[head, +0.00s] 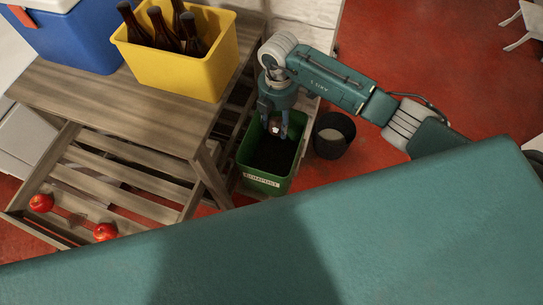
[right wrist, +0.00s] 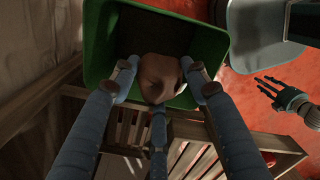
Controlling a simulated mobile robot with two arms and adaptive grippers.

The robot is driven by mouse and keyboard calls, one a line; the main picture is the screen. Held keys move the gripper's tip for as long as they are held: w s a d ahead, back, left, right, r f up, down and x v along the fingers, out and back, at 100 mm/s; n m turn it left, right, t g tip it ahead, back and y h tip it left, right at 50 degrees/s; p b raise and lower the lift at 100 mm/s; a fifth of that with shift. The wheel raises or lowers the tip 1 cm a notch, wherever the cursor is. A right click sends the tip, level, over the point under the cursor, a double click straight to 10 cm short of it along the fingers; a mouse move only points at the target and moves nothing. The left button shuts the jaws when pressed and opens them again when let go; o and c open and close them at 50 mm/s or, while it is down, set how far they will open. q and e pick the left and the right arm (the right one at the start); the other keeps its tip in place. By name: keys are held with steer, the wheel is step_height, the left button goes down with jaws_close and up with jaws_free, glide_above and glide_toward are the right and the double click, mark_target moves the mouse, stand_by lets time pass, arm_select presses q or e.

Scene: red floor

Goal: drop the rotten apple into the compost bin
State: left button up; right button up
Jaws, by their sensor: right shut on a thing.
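The green compost bin (head: 264,183), labelled COMPOST, stands on the floor right of the wooden shelf, with a dark inside. My right gripper (head: 273,130) is over the bin's opening, pointing down. In the right wrist view its fingers (right wrist: 163,85) are shut around the brownish rotten apple (right wrist: 160,72), and the green bin's rim (right wrist: 210,45) shows behind it. The apple is mostly hidden by the fingers in the head view. My left gripper (right wrist: 272,92) shows at the right of the right wrist view, fingers spread and empty; it is not in the head view.
A dark round bin (head: 334,137) stands just right of the compost bin. The wooden table (head: 140,105) bears a yellow crate (head: 190,70) of bottles and a blue cooler (head: 75,40). Red apples (head: 41,203) (head: 105,232) lie on its lower slats. Red floor is open at upper right.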

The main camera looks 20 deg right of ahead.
step_height(320, 180, down, 3)
steer(key=shift+f+b, duration=0.15)
steer(key=shift+b, duration=0.9)
steer(key=o, duration=1.3)
steer(key=r, duration=1.2)
steer(key=shift+w+r, duration=0.1)
steer(key=shift+w, duration=0.1)
